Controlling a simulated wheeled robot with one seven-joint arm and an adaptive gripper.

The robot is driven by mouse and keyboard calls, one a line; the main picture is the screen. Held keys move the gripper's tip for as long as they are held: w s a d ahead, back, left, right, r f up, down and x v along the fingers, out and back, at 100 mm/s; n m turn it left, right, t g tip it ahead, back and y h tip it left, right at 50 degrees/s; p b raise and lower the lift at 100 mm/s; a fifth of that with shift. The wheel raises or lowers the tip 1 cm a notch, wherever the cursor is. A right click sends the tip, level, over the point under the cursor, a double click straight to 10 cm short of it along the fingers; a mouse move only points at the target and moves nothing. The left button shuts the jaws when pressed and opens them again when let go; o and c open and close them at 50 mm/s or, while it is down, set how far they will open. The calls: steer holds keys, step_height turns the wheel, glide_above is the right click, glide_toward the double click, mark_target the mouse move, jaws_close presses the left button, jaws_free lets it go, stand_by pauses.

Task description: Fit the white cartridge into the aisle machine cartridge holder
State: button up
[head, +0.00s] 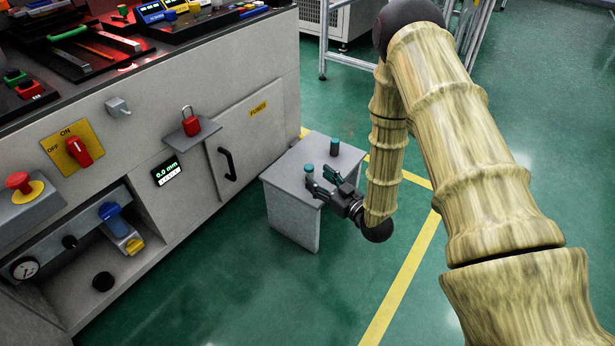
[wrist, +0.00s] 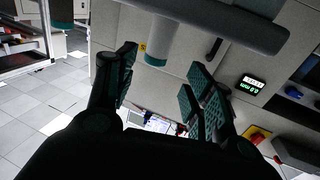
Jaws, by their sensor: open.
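A white cartridge with a teal end (wrist: 160,45) stands on a small grey table, which appears upside down in the wrist view. It is probably the nearer teal-topped cylinder (head: 308,170) in the head view. My gripper (head: 325,185) is open and level, low over the table, pointing toward that cylinder. In the wrist view its teal-padded fingers (wrist: 162,72) spread to either side of the cartridge, with visible gaps. The machine (head: 190,100) stands to the left. I cannot tell for sure which part is the cartridge holder; a blue-capped fitting (head: 110,212) sits in its lower recess.
A darker teal-ended cylinder (head: 334,147) stands farther back on the grey table (head: 285,190); it also shows in the wrist view (wrist: 62,12). A padlock shelf (head: 190,130), door handle (head: 228,163) and red emergency button (head: 20,182) project from the machine. Green floor is open in front.

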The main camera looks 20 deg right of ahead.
mark_target(312, 171)
steer(key=shift+d+f+b+x, duration=0.15)
steer(key=shift+b+x, duration=0.75)
steer(key=shift+x, duration=0.45)
steer(key=shift+d+f+b+x, duration=0.15)
steer(key=shift+b+x, duration=0.75)
steer(key=shift+x, duration=0.5)
steer(key=shift+w+a+r, duration=0.2)
steer(key=shift+w, duration=0.3)
steer(key=shift+c, duration=0.4)
steer(key=c, duration=1)
